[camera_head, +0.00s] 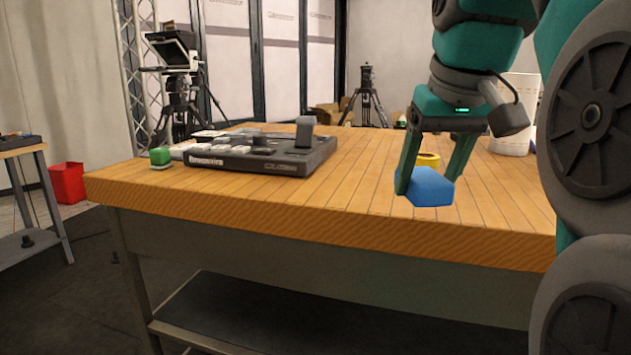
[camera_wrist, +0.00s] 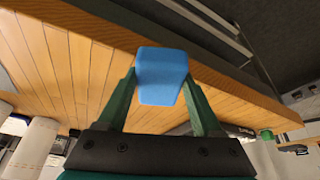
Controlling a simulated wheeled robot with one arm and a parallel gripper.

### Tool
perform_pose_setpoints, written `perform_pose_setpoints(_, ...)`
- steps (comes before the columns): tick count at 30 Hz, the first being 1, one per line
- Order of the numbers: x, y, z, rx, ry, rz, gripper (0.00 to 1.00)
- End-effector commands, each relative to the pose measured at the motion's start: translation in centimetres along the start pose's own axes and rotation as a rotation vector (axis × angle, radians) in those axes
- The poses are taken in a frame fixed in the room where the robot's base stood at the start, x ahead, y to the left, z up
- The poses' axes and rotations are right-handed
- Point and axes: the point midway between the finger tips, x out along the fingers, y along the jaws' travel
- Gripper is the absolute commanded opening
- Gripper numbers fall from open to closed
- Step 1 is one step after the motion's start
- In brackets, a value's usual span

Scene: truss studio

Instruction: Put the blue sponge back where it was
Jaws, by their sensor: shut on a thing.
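The blue sponge (camera_head: 428,187) is held between the two green fingers of my gripper (camera_head: 427,188), near the front right of the wooden table (camera_head: 300,208) in the head view. My gripper points down and is shut on it. In the wrist view the blue sponge (camera_wrist: 161,76) sits between the fingertips of my gripper (camera_wrist: 162,85). I cannot tell for sure whether the sponge touches the table top or is held above it.
A dark console (camera_head: 262,152) stands on the left of the table, with a green block (camera_head: 160,156) by it. A yellow item (camera_head: 428,160) lies behind my gripper. A white cylinder (camera_head: 510,142) stands at the back right. The table's middle is clear.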

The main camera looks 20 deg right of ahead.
Motion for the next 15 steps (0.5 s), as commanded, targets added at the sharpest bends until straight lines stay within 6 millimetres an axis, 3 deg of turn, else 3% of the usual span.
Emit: perform_pose_setpoints(15, 4.5, -0.5, -8.5, 0.001, -0.003, 0.001, 0.23)
